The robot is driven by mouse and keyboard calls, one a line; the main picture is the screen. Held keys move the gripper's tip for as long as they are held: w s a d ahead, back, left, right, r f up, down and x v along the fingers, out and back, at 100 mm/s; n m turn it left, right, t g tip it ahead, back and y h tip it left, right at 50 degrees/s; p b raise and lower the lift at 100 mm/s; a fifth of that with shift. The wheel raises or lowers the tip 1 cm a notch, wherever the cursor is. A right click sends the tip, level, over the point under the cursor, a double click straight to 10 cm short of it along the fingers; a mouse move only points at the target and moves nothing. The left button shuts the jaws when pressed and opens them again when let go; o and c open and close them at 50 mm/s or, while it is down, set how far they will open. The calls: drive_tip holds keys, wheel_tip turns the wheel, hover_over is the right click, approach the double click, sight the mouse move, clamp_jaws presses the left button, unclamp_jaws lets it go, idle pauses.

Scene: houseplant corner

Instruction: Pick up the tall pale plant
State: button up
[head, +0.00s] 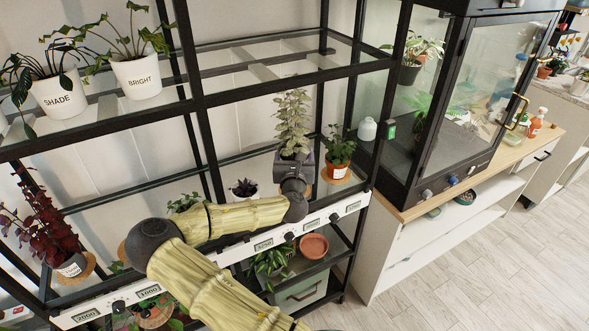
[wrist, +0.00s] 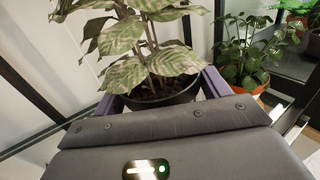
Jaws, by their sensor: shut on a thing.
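The tall pale plant (head: 293,121) has grey-green mottled leaves and stands upright in a dark pot. In the head view it is above the middle shelf, at the end of my arm. In the wrist view its leaves (wrist: 140,40) rise from the dark round pot (wrist: 165,100) with brown soil. My gripper (head: 292,172) is shut on this pot; its purple-grey fingers lie along both sides of the pot in the wrist view (wrist: 163,93). The lower part of the pot is hidden by my gripper. I cannot tell whether the pot touches the shelf.
A green plant in a terracotta pot (head: 337,168) stands close on the right. A small dark plant in a white pot (head: 244,190) is to the left. Black shelf posts (head: 187,60) and an upper glass shelf (head: 270,62) frame the space. A glass cabinet (head: 440,100) stands at right.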

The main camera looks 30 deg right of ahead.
drive_tip(key=shift+r, duration=1)
